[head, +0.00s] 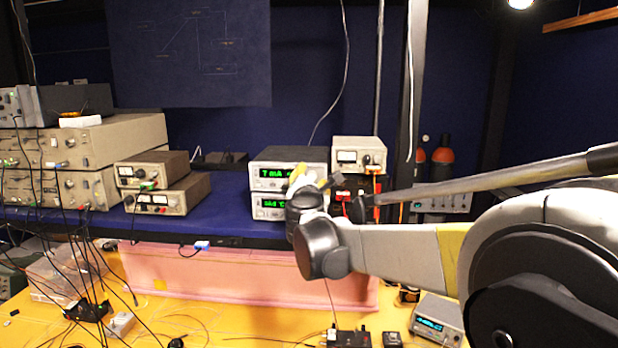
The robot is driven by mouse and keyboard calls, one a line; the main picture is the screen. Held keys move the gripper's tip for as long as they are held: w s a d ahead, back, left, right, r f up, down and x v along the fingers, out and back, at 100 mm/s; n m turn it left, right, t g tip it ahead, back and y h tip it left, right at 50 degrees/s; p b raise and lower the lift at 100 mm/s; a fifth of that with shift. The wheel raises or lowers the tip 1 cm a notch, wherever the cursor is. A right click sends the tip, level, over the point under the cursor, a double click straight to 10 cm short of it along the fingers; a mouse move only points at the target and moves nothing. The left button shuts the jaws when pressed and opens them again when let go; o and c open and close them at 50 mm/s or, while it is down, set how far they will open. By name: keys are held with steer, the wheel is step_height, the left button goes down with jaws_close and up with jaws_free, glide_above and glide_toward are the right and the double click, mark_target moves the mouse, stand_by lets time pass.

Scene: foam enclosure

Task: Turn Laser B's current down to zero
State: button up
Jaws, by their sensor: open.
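On the blue shelf stand two stacked units with green displays. The upper unit (270,172) reads about "7 mA". The lower unit (265,208) shows a green reading that looks like a temperature. I cannot read a label that says which is Laser B. My gripper (330,178) is in front of the right side of the stack, at the height of the upper unit. It is open, and I see nothing between its fingers. My gripper and wrist hide the right part of both front panels, so any knob there is hidden. I cannot tell whether the gripper touches a panel.
A cream meter box (358,154) stands right of the stack, with red leads below. Grey instruments (150,180) and black cables fill the left. A pink foam panel (215,275) is below the blue shelf (228,225). A small display unit (437,320) sits on the yellow bench.

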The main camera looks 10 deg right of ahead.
steer(key=shift+c, duration=0.5)
jaws_close()
steer(key=shift+n, duration=0.4)
steer(key=n+b, duration=0.2)
steer(key=shift+f+n, duration=0.1)
steer(key=shift+n, duration=0.3)
steer(key=n+b, duration=0.1)
steer(key=n, duration=0.2)
steer(key=shift+n+b, duration=0.3)
steer(key=shift+b, duration=0.05)
steer(key=n+b, duration=0.1)
steer(key=n, duration=0.2)
steer(key=shift+n, duration=0.3)
steer(key=shift+n+g+b, duration=0.3)
steer(key=shift+n+b, duration=0.4)
steer(key=shift+n, duration=1.3)
steer(key=shift+r, duration=0.2)
